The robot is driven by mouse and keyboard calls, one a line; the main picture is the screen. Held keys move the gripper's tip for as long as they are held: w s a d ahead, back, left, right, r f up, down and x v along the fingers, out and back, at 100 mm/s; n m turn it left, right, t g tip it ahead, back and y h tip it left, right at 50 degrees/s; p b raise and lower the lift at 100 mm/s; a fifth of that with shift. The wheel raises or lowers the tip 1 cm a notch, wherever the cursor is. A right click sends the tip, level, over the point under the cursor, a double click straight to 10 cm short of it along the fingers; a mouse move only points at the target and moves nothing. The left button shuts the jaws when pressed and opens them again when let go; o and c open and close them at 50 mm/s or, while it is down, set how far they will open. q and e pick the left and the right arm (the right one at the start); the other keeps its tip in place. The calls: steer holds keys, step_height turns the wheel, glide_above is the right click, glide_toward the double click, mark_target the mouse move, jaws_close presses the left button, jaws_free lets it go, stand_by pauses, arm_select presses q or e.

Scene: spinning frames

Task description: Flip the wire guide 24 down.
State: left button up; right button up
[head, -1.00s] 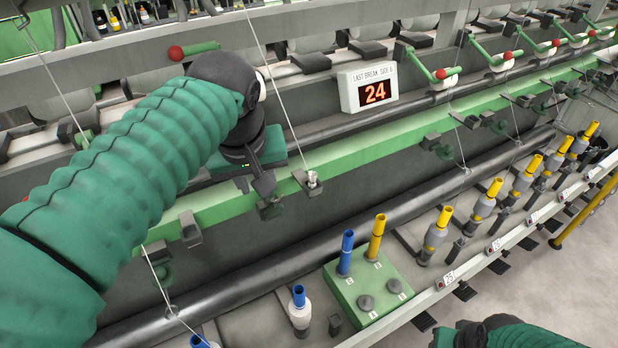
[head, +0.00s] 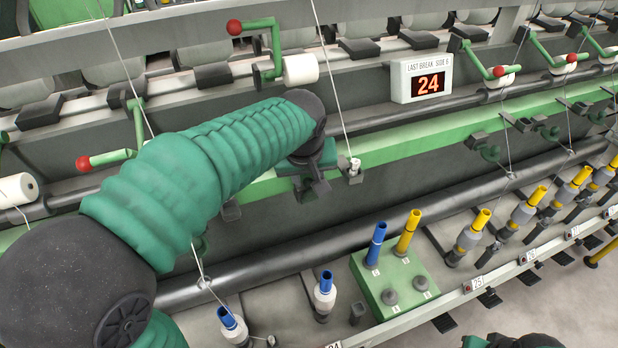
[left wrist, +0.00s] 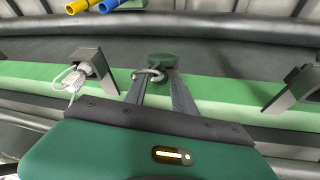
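My left gripper (head: 312,186) is at the green rail, in front of the spindle label 24 section. In the left wrist view the fingers (left wrist: 160,88) are apart, with the rail showing between them. A wire guide, a small green block (left wrist: 162,60) with a metal loop (left wrist: 148,75), is just beyond and between the fingertips; whether they touch it cannot be told. In the head view my gripper largely hides this guide. Of my right arm, only a piece shows at the bottom edge; its gripper is not visible.
A display (head: 428,84) reads 24. A bracket with a metal part and thread (head: 352,170) is right of my gripper. Other wire guides (head: 487,150) hang along the rail (head: 400,150). A green box (head: 370,290) with blue and yellow tubes stands below, beside bobbins.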

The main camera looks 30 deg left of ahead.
arm_select(q)
steer(key=shift+w+a+f, duration=0.2)
steer(key=shift+a+f, duration=0.15)
steer(key=shift+f, duration=0.3)
steer(key=shift+d, duration=0.25)
steer(key=shift+c, duration=0.5)
steer(key=shift+d+r, duration=0.1)
steer(key=c, duration=0.5)
jaws_close()
